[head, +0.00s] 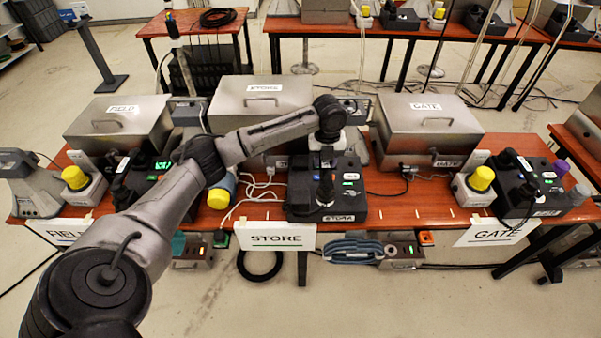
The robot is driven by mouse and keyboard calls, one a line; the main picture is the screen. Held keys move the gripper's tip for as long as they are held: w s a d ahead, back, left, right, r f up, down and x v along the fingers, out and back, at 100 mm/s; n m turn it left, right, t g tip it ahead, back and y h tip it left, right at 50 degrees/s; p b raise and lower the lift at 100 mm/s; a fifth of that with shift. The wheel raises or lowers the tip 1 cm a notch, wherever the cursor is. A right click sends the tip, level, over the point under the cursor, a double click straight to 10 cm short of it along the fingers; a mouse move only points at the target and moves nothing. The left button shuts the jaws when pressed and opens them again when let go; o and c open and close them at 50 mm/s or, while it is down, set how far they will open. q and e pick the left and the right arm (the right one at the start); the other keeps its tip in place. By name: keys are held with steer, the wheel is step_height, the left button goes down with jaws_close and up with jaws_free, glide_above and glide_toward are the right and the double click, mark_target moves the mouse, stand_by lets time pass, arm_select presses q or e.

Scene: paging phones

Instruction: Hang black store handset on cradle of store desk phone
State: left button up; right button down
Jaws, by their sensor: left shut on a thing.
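The store desk phone (360,203) is a black box with green lights and a "STORE" label on its front edge, in the middle of the red-brown table. My left arm reaches in from the lower left and bends down over it. My left gripper (326,158) is above the phone and shut on the black store handset (325,187). The handset shows as a dark shape in front of the phone's top. The cradle is hidden behind the handset and gripper, so I cannot tell whether the handset touches it. My right gripper is not in view.
The gate desk phone (538,190) stands at the right and the field phone (140,178) at the left, partly behind my arm. Metal cases (425,125) line the table's back. Yellow-capped beacons (480,180) and loose white cables (262,190) are nearby.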

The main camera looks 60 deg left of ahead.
arm_select(q)
steer(key=a+f+b, duration=0.1)
steer(key=a+f, duration=0.2)
steer(key=s+a+f+b, duration=0.1)
steer(key=a+f, duration=0.2)
steer(key=s+a+f+b, duration=0.1)
steer(key=a+f, duration=0.2)
steer(key=a, duration=0.1)
steer(key=shift+a+f, duration=0.1)
steer(key=shift+f, duration=0.5)
steer(key=o, duration=0.8)
steer(key=shift+f, duration=0.15)
steer(key=shift+c, duration=0.2)
steer(key=o, duration=0.3)
step_height(320, 180, up, 12)
steer(key=p, duration=0.2)
